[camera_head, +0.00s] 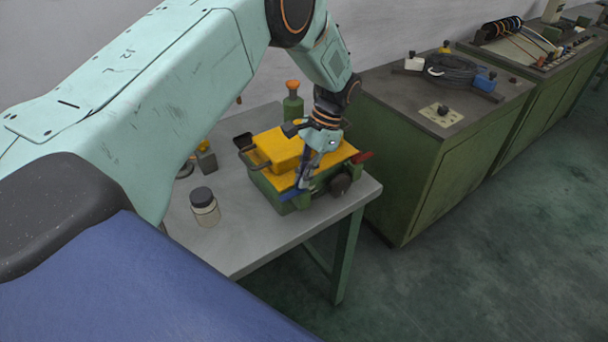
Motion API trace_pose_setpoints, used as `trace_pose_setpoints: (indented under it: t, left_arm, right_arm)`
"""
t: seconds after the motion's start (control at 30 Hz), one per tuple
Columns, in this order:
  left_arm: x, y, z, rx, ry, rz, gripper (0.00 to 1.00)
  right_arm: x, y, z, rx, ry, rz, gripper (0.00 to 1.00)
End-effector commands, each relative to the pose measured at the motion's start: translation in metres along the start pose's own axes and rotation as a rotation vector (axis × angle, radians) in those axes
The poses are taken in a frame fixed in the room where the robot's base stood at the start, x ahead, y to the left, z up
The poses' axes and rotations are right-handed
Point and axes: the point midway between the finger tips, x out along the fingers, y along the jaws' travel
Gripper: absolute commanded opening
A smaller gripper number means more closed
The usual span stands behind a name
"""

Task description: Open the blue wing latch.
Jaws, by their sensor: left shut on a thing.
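A small green machine with a yellow top (277,150) stands on the grey table. The blue wing latch (289,196) shows as a small blue strip low on its near side, partly hidden by my gripper. My left gripper (306,181) reaches down from above at the machine's near side, with its fingers closed at the latch. The exact contact is too small to see clearly. My right gripper is not in view.
A jar with a dark lid (204,206) stands on the grey table (240,240) left of the machine. A green bottle with an orange cap (292,104) stands behind it. A dark red handle (361,157) sticks out at the machine's right. Green cabinets (420,150) stand to the right.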

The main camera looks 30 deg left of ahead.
Motion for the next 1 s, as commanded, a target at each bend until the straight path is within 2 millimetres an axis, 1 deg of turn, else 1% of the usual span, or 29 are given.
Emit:
trace_pose_setpoints:
  t: [0.03,0.4,0.43,0.6,0.7,1.0]
  left_arm:
    - [0.0039,0.0019,0.0006,-0.005,-0.005,0.008,0.00]
    - [0.0039,0.0020,0.0007,-0.008,-0.005,0.009,0.00]
    - [0.0039,0.0020,0.0007,-0.008,-0.005,0.009,0.07]
    - [0.0038,0.0018,0.0009,-0.007,-0.005,0.008,0.22]
    - [0.0032,0.0014,0.0008,-0.006,-0.005,0.007,0.28]
    - [-0.0008,0.0003,0.0002,-0.006,-0.001,0.004,0.28]
  right_arm:
    - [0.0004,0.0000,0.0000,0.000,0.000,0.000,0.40]
    - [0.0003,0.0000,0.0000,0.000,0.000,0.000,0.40]
    - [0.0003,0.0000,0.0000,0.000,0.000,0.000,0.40]
    - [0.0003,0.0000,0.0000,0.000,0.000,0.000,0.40]
    - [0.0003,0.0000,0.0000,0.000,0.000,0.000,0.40]
    - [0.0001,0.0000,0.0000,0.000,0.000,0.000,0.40]
